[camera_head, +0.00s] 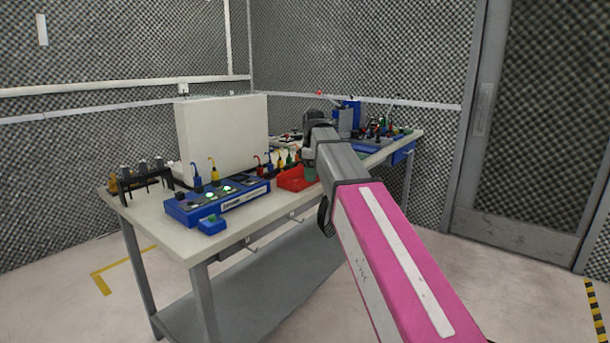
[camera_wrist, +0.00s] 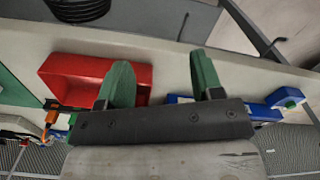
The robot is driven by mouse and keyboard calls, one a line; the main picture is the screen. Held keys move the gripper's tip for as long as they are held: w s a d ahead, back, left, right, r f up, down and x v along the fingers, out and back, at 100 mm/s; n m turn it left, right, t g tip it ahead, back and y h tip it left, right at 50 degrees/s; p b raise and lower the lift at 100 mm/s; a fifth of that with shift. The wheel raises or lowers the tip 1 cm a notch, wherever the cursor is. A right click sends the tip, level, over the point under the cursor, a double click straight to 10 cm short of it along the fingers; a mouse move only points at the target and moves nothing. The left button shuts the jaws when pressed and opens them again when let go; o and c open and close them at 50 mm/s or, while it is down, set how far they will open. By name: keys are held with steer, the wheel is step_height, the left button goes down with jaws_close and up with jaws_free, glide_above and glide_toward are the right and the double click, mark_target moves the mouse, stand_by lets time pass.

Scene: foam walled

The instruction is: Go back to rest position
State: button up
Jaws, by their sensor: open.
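My gripper (camera_wrist: 162,80) shows in the wrist view with its two green fingers spread apart and nothing between them. It hangs over the pale workbench, with the red tray (camera_wrist: 75,75) beside and partly behind the left finger. In the head view my pink and grey arm reaches out over the bench (camera_head: 142,213) towards the red tray (camera_head: 291,179). I cannot tell whether a finger touches the tray.
A blue box with lit green buttons (camera_head: 220,199) stands on the bench left of the tray. A white panel (camera_head: 222,134) and a dark rack (camera_head: 142,176) stand behind it. More equipment (camera_head: 375,132) fills the far right end. Floor is clear before the door (camera_head: 545,130).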

steer(key=s+d+f+m, duration=0.5)
steer(key=s+f, duration=0.1)
steer(key=f, duration=0.7)
steer(key=s+d+f+m, duration=0.5)
steer(key=s+d+f, duration=0.1)
steer(key=f, duration=0.7)
steer(key=s+d+f+m, duration=0.4)
steer(key=s+d+f, duration=0.1)
steer(key=f, duration=0.8)
steer(key=shift+s+d+m, duration=0.15)
steer(key=shift+s+m, duration=0.25)
steer(key=shift+s, duration=0.4)
